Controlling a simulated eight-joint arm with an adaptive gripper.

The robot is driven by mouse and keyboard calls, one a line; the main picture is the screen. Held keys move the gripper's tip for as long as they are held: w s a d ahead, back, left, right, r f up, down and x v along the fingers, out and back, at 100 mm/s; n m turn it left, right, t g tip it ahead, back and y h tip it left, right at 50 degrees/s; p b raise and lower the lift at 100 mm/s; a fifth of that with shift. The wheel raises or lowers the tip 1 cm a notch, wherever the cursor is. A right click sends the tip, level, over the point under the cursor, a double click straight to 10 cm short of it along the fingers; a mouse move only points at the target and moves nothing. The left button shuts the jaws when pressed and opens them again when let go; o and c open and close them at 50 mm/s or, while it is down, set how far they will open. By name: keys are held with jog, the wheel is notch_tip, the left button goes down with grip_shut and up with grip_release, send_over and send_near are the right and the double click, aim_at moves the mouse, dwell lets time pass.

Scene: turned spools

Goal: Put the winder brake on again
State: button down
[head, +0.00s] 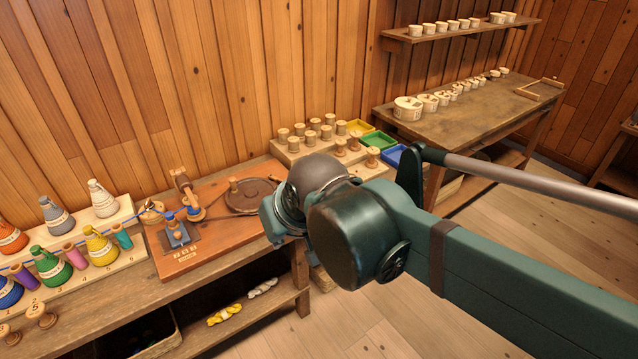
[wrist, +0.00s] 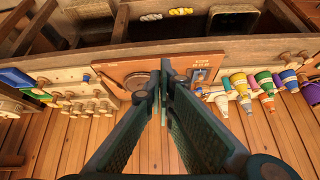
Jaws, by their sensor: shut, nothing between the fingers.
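The winder is mounted on an orange-brown wooden board (head: 215,247) on the left bench, with a dark round wheel (head: 248,194) at its right and an upright wooden post with a blue collar (head: 193,212). A small blue fitting (head: 176,235) stands at the board's front left, perhaps the brake; its setting is too small to tell. In the wrist view the board (wrist: 125,67) and the blue fitting (wrist: 200,73) show beyond my fingers. My gripper (wrist: 163,75) is shut and empty, its fingers covering the board's middle. In the head view my arm hides the fingers.
Coloured thread cones (head: 101,246) stand on a rack left of the board. Wooden spools (head: 312,133) fill a stepped rack behind, beside yellow, green and blue trays (head: 394,154). A second bench (head: 470,112) at the right holds pale tubs. Floor (head: 380,320) in front is open.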

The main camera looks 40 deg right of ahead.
jog(key=w+d+r+m+g+p, duration=0.15)
jog(key=w+d+m, duration=0.35)
jog(key=w+d, duration=0.55)
jog(key=w+d+r+m+g+p, duration=0.15)
jog(key=w+d+m, duration=0.45)
jog(key=w, duration=0.7)
jog(key=w+d+f+m+g+y, duration=0.1)
jog(key=w+d+f, duration=0.3)
jog(key=d, duration=0.5)
jog(key=w+d+f+m+g+y, duration=0.1)
jog(key=w+d+f+m, duration=0.2)
jog(key=d+f, duration=0.6)
jog(key=w+d+f+m+g+y+p, duration=0.1)
jog(key=w+d+f+m, duration=0.2)
jog(key=d, duration=0.6)
jog(key=shift+w+d+f, duration=0.15)
jog(key=shift+w+f, duration=1.05)
jog(key=shift+f, duration=0.7)
jog(key=shift+f, duration=0.1)
